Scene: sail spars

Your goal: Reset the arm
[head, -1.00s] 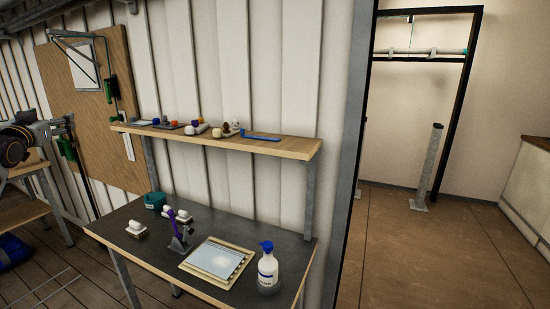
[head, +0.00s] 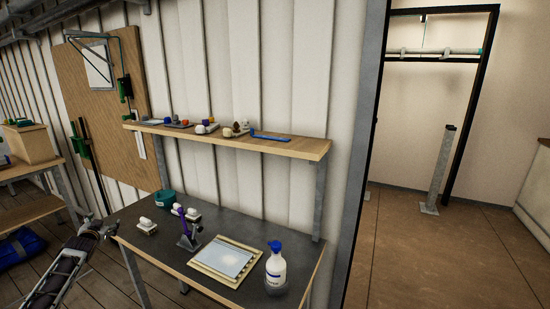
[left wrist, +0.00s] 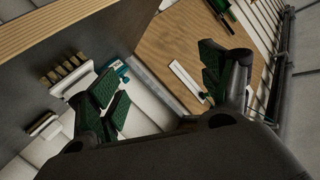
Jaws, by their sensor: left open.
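My left gripper (head: 104,228) is at the lower left in the head view, beside the left end of the dark-topped workbench (head: 200,219). It also shows in the left wrist view (left wrist: 163,86), with its green-padded fingers wide apart and nothing between them. From the head view I cannot tell whether it touches the bench edge. My left arm slants up to it from the bottom left. My right gripper is not in view.
A shelf (head: 290,147) with small items is above. Floor is open at right.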

